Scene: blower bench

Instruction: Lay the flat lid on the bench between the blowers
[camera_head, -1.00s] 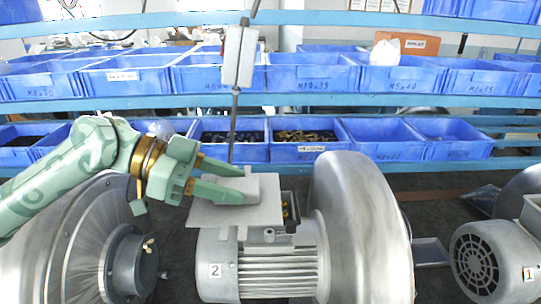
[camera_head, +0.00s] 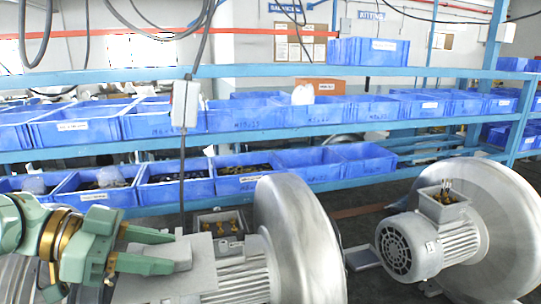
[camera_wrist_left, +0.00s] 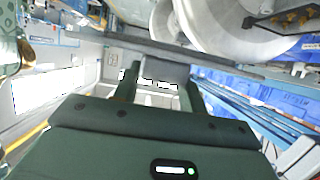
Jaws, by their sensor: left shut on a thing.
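My left gripper (camera_head: 172,252) is shut on the raised grey block of the flat lid (camera_head: 203,272). The lid is a thin grey plate, held level over the motor of the near blower (camera_head: 300,235), in front of its open terminal box (camera_head: 221,224). The wrist view shows the lid (camera_wrist_left: 185,53) edge-on beyond the fingers, with the block between them. The second blower (camera_head: 412,245) stands to the right. The dark bench (camera_head: 385,282) shows between the two blowers. My right gripper is not in view.
A small flat grey piece (camera_head: 362,257) lies on the bench between the blowers. Blue shelves with blue bins (camera_head: 175,190) run behind. A grey switch box (camera_head: 186,103) hangs on a cable behind the lid. The near blower's round housing stands high right of the lid.

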